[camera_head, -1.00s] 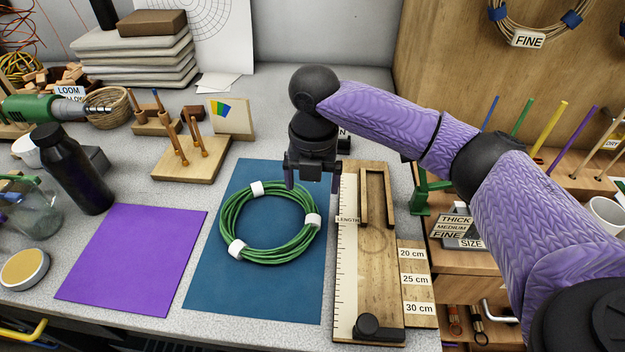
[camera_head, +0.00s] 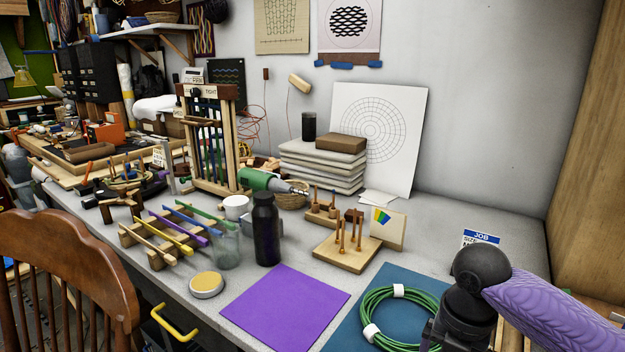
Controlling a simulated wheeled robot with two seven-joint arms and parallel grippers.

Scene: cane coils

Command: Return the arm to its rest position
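My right arm, in purple sleeves with black joints, comes in from the lower right edge. Its gripper (camera_head: 436,338) is mostly cut off by the bottom edge beside the green coil, so its fingers do not show. The green cane coil (camera_head: 374,306) with white ties lies on the blue mat (camera_head: 346,334). Part of the coil is hidden behind my wrist and part is below the frame. My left gripper is not in view.
A purple mat (camera_head: 285,306) lies left of the blue one. A peg block (camera_head: 345,258), black bottle (camera_head: 266,230), glass jar (camera_head: 226,248) and round tin (camera_head: 207,284) stand behind and left. A wooden chair (camera_head: 62,262) is at the left. A wooden panel (camera_head: 590,150) rises at right.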

